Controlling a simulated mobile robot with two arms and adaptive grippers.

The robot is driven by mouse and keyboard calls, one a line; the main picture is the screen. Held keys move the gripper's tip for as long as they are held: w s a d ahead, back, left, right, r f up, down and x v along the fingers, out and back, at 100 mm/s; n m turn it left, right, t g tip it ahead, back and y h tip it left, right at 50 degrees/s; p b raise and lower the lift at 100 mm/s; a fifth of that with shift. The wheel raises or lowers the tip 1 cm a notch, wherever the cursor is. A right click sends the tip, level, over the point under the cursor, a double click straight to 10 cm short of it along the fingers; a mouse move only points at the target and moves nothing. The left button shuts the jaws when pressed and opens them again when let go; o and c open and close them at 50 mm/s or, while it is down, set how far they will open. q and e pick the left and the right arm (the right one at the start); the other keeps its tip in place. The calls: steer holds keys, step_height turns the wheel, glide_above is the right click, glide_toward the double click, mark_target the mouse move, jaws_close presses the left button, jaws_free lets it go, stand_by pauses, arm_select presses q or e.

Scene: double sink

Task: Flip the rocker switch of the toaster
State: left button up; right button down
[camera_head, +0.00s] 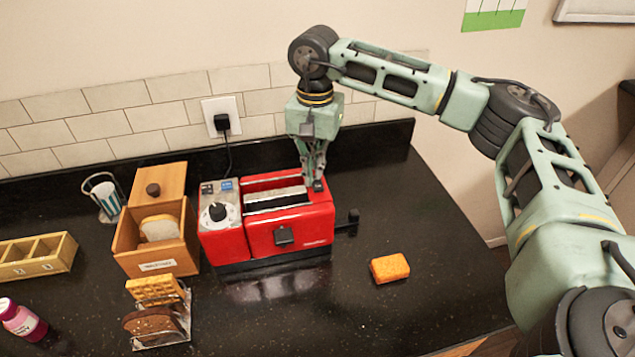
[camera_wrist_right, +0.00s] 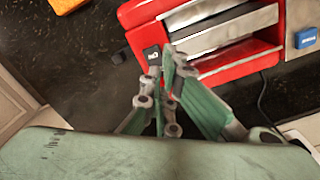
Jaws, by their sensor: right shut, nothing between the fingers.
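The red toaster (camera_head: 305,233) stands on the black counter, with a silver control panel and dial (camera_head: 219,213) at its left end. A small black rocker switch (camera_wrist_right: 152,57) sits on the toaster's top near one corner in the right wrist view. My right gripper (camera_head: 318,183) is shut and empty, pointing down over the toaster's back right corner. In the wrist view its fingertips (camera_wrist_right: 168,54) are right beside the switch; I cannot tell whether they touch it. In the head view the fingers largely cover the switch. My left gripper is not in view.
An orange sponge (camera_head: 390,268) lies right of the toaster, where the counter is otherwise clear. A wooden bread box (camera_head: 190,240) stands close on the left, with a toast rack (camera_head: 187,315) in front. A plug and cord (camera_head: 222,122) hang behind the toaster.

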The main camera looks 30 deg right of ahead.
steer(key=shift+f+b, duration=0.45)
steer(key=shift+f, duration=0.15)
stand_by(0.3)
steer(key=shift+r+p, duration=0.7)
steer(key=shift+r, duration=0.25)
steer(key=shift+r+p, duration=1.5)
steer(key=shift+r, duration=1.1)
